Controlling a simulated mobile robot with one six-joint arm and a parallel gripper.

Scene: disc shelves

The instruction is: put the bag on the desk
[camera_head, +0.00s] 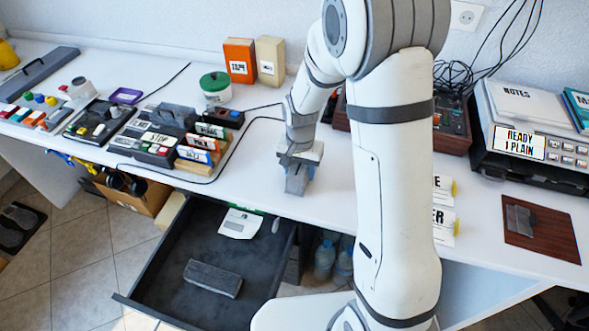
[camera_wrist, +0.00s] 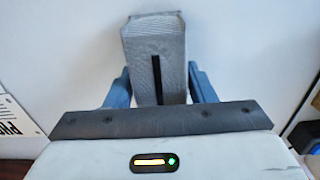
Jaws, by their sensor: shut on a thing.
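The bag (camera_wrist: 155,50) looks like a grey, boxy, fabric-textured thing with a dark slot down its face. My gripper (camera_wrist: 160,85) is shut on it, with one blue-grey finger on each side. In the head view my gripper (camera_head: 297,160) points down over the white desk (camera_head: 265,165), near its front edge. The lower part of the bag (camera_head: 296,185) shows under the gripper; I cannot tell whether it touches the desk top.
An open dark drawer (camera_head: 165,262) juts out below the desk, holding a grey block (camera_head: 213,278) and a paper label (camera_head: 241,223). A green-lidded jar (camera_head: 215,88) and several labelled boxes stand to the left. A brown board (camera_head: 541,232) lies at the right.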

